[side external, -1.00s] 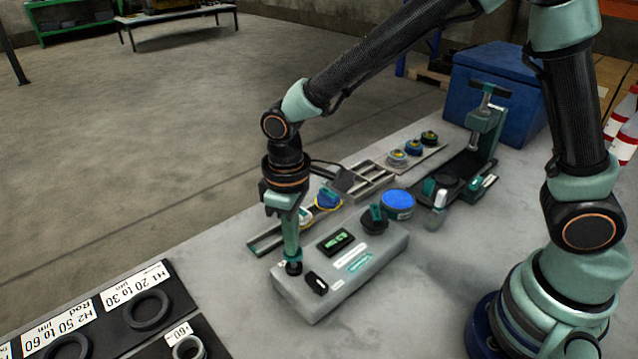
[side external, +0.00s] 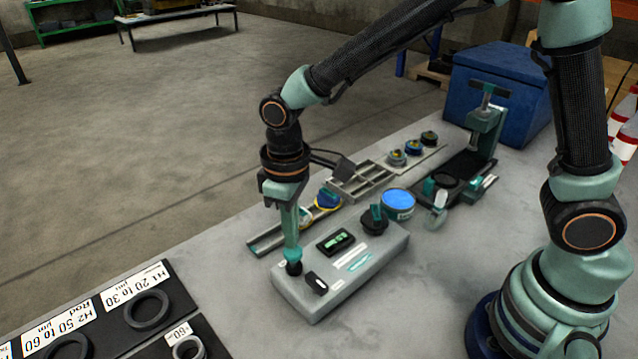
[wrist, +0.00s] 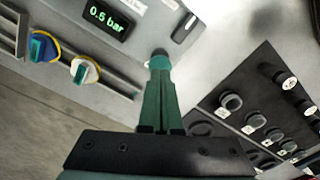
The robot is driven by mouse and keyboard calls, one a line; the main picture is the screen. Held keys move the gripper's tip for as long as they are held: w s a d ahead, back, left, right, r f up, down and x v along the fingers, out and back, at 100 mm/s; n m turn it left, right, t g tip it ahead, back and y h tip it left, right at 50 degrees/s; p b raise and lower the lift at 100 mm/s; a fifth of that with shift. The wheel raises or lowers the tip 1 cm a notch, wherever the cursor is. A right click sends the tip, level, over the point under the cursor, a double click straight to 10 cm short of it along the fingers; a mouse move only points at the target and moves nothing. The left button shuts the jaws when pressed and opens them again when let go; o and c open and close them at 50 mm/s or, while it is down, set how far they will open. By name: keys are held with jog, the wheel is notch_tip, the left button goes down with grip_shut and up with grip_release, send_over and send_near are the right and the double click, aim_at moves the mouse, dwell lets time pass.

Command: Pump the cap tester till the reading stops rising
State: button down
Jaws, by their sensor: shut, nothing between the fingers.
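The cap tester (side external: 335,287) is a grey box on the bench with a small green display (side external: 336,242). In the wrist view the display (wrist: 106,16) reads 0.5 bar. My gripper (side external: 293,264) is shut and points down at the tester's left end. Its fingertips (wrist: 159,60) are at a round dark knob there, mostly hidden by the fingers; I cannot tell whether they touch it. A black knob with a teal cap (side external: 375,219) sits at the tester's far end. A black switch-like part (side external: 316,283) is on its near edge.
Behind the tester is a rail with a blue-and-yellow cap (side external: 328,199) and a white one. A blue round tin (side external: 398,203) and a press (side external: 485,130) stand to the right. A labelled board with rings (side external: 148,309) lies at the left front.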

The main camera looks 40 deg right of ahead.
aim_at(293, 251)
jog(key=shift+f, duration=0.1)
jog(key=shift+f, duration=1.85)
jog(key=shift+r, duration=1.95)
jog(key=shift+f, duration=0.1)
jog(key=shift+f, duration=1.8)
jog(key=shift+r, duration=1.9)
